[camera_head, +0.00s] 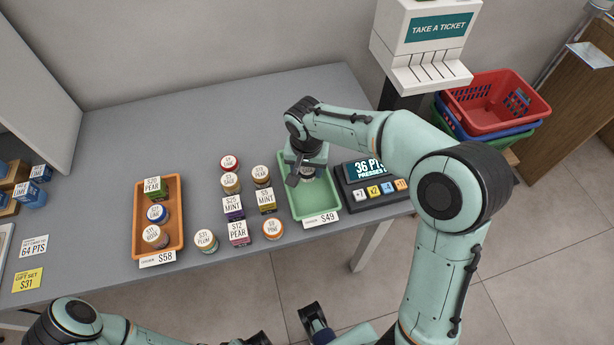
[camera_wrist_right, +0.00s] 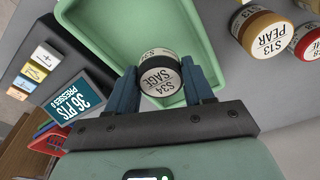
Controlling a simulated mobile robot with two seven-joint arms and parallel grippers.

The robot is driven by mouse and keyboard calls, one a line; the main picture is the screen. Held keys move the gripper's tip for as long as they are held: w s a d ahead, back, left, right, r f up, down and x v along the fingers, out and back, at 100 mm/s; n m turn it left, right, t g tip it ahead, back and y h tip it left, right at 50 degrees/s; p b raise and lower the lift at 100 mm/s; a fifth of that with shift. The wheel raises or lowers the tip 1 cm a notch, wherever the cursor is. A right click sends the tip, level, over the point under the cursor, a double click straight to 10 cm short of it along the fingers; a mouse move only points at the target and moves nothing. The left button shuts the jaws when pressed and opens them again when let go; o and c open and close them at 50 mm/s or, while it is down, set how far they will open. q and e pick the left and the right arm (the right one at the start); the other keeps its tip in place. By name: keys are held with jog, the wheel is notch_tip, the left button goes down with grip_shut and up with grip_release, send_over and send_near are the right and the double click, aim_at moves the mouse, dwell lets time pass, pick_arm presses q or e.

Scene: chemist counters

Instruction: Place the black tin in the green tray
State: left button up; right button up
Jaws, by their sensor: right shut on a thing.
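The black tin (camera_wrist_right: 155,54), with a white lid reading $34 SAGE, is between the fingers of my right gripper (camera_wrist_right: 165,88) in the right wrist view. The right gripper (camera_head: 305,174) is shut on it, over the green tray (camera_head: 326,203). The tray also shows behind the tin in the wrist view (camera_wrist_right: 115,33). In the head view the gripper mostly hides the tin; I cannot tell whether it touches the tray floor. I see nothing else in the visible part of the tray. Parts of my left gripper (camera_head: 286,330) show at the bottom edge; its opening is unclear.
A points display (camera_head: 365,170) with buttons stands close right of the tray. Several tins and boxes, including a $9 tin (camera_head: 272,229), stand left of it. An orange tray (camera_head: 174,195) holds a box and tins. A ticket dispenser (camera_head: 420,45) and baskets (camera_head: 490,100) are behind right.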

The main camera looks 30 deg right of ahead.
aim_at(307, 173)
jog(key=shift+f, duration=1.95)
jog(key=shift+f+b, duration=0.2)
jog(key=shift+b, duration=0.15)
jog(key=o, duration=1)
jog(key=shift+r, duration=0.15)
